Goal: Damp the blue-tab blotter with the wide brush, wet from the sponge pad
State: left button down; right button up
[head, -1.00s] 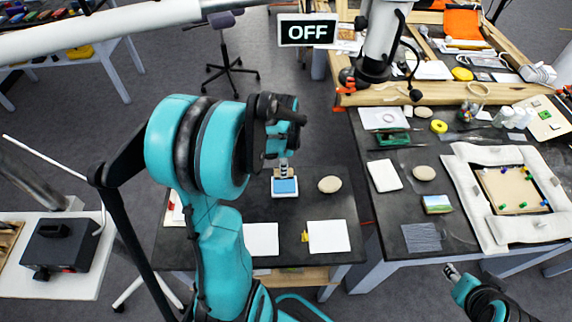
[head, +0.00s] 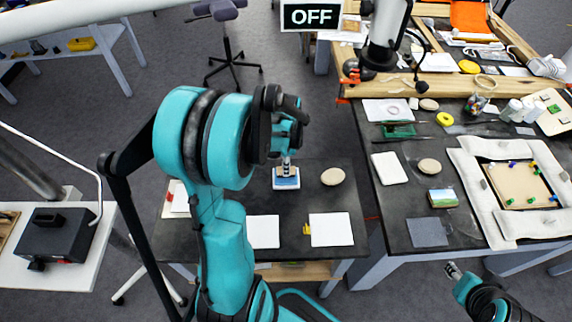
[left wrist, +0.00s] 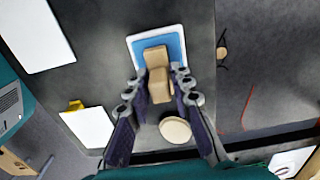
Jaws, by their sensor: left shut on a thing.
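My left gripper (head: 287,155) points down over the sponge pad, a blue pad in a white tray (head: 286,184), on the dark table. It is shut on the wide brush, whose tan block shows between the fingers in the left wrist view (left wrist: 158,80). The brush overlaps the blue pad in both views; contact is not clear. One white blotter (head: 330,229) has a yellow tab (head: 306,229). Another white sheet (head: 263,231) lies left of it, partly beside my arm. No blue tab shows. My right gripper (head: 453,270) is at the lower right, its fingers too small to judge.
A beige round stone (head: 333,177) lies right of the pad. White sheets with a red tab (head: 176,198) lie at the table's left, partly hidden by my arm. The right-hand table (head: 397,231) is crowded. An OFF sign (head: 311,15) is at the top.

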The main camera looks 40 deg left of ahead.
pick_arm(q)
jog(key=shift+f+b, duration=0.5)
dwell(1.6)
notch_tip(320, 180, up, 7)
jog(key=p, duration=0.5)
dwell(0.3)
dwell(0.7)
